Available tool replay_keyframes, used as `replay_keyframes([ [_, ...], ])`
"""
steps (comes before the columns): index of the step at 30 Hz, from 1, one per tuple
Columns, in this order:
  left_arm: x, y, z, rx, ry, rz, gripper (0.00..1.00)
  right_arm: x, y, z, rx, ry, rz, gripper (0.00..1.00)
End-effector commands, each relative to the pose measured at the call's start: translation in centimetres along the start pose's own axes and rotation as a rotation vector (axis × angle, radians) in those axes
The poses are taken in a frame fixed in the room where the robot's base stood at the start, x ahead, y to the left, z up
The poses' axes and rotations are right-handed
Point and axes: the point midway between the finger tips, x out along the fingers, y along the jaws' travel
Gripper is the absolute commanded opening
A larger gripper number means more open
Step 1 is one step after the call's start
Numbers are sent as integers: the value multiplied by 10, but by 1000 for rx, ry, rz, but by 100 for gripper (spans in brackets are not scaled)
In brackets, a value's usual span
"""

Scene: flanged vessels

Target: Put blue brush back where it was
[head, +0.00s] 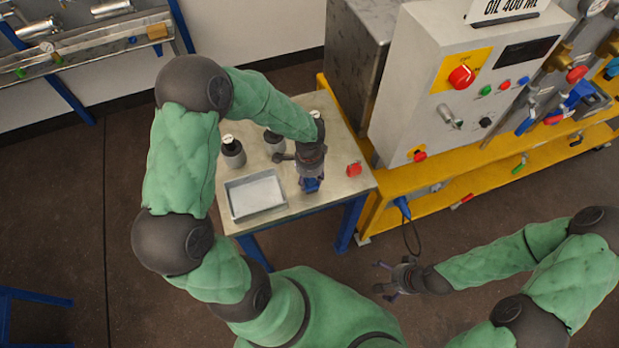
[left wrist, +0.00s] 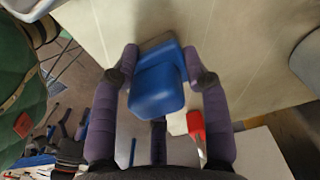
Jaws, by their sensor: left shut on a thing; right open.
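The blue brush (head: 312,186) is in my left gripper (head: 311,179), low over the small metal-topped table. In the left wrist view the brush's blue block (left wrist: 157,88) sits between the two purple fingers, which are shut on it. I cannot tell whether it touches the table. My right gripper (head: 388,280) is open and empty, away from the table over the floor at lower right.
The table (head: 335,190) holds a grey tray (head: 255,194) at left, dark bottles (head: 233,152) behind it and a red object (head: 353,169) at right. A yellow-framed control cabinet (head: 440,80) stands close on the right.

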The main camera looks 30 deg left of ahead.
Motion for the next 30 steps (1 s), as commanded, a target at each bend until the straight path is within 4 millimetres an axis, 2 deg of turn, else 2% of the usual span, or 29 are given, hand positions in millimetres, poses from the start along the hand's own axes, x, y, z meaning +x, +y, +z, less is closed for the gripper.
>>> replay_keyframes([
  [3,4,0,0,0,0,0,15,3,1,0,0,0,0,100],
  [4,4,0,0,0,0,0,52,3,1,0,0,0,0,100],
  [6,3,0,0,0,0,0,69,2,1,0,0,0,0,100],
  [19,-2,0,0,0,0,0,69,-2,-1,0,0,0,0,100],
  [23,-20,-1,0,-2,1,-2,69,-7,-3,0,0,0,0,100],
  [30,-70,-1,-1,-1,2,-3,69,-22,-8,1,0,0,0,100],
])
